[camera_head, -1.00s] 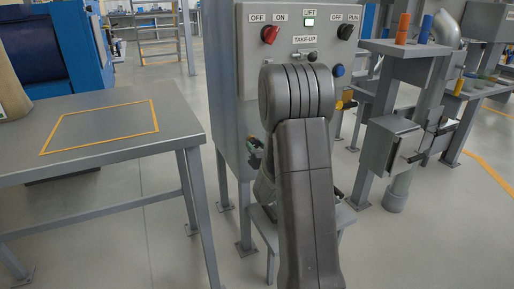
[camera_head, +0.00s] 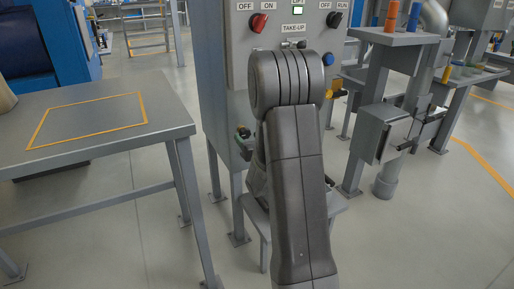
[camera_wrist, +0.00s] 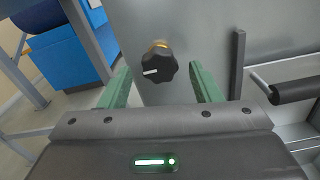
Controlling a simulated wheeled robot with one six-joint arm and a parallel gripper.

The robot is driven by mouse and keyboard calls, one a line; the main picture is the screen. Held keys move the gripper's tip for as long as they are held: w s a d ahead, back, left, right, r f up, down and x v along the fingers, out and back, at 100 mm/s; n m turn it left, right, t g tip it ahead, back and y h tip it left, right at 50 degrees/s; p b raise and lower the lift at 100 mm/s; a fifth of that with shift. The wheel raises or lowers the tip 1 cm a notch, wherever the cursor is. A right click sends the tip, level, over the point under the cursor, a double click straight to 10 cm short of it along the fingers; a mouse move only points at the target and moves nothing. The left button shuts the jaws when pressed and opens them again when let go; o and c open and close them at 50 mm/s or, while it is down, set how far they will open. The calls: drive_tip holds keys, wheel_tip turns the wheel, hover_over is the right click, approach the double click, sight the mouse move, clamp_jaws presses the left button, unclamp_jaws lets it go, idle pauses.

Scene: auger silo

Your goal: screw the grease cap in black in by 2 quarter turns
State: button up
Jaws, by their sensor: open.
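The black grease cap (camera_wrist: 159,66) shows in the wrist view as a lobed black knob with a white mark pointing left. A brass-coloured part shows just behind its top edge, against a grey panel. My gripper (camera_wrist: 161,72) is open, with one green finger left of the cap and one right of it. The cap appears between the fingers, with visible gaps on both sides; I cannot tell how deep the fingers reach.
A grey control cabinet (camera_head: 213,70) with a red knob (camera_head: 258,22) stands behind my arm. A grey table (camera_head: 160,118) with a yellow outline is at left. A dark cylindrical handle (camera_wrist: 296,90) lies right of the fingers in the wrist view. Open floor lies between table and cabinet.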

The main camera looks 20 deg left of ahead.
drive_tip(key=p+v, duration=0.1)
drive_tip(key=v, duration=1.2)
drive_tip(key=b+x, duration=0.1)
drive_tip(key=x, duration=1.3)
drive_tip(key=shift+r, duration=0.1)
drive_tip(key=shift+s+d, duration=0.1)
